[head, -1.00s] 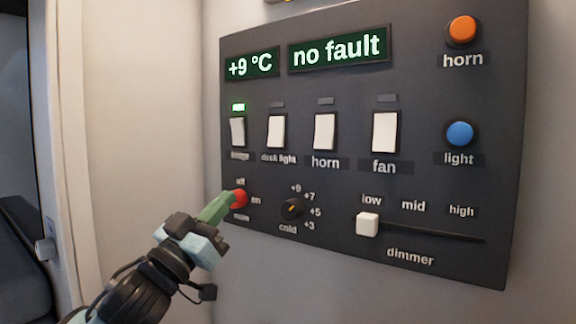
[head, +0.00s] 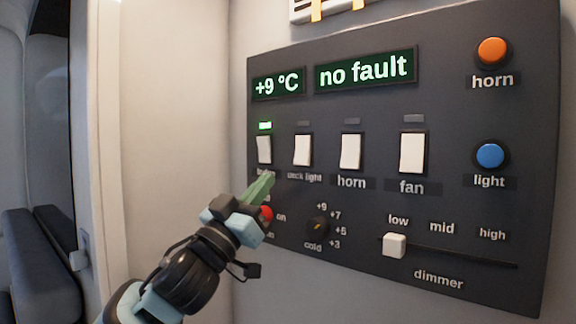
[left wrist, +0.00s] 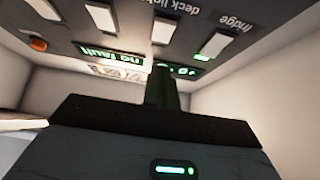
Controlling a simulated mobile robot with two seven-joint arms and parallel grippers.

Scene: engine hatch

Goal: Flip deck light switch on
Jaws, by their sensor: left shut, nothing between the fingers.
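The deck light switch (head: 303,150) is a white rocker on the dark panel, second from the left in the switch row. The small lamp above it (head: 304,124) is unlit. It also shows in the left wrist view, upside down (left wrist: 166,31). My left gripper (head: 264,180) is shut and empty. Its green fingertips point up, just below the fridge switch and left of the deck light label. They appear apart from the deck light switch. In the left wrist view the fingers (left wrist: 168,88) point toward the panel. My right gripper is not in view.
The fridge switch (head: 264,149) has a lit green lamp. Horn (head: 350,151) and fan (head: 412,152) switches lie to the right. A red knob (head: 266,213) is partly behind my gripper, with a black dial (head: 317,226) beside it. A dimmer slider (head: 394,245) sits lower right.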

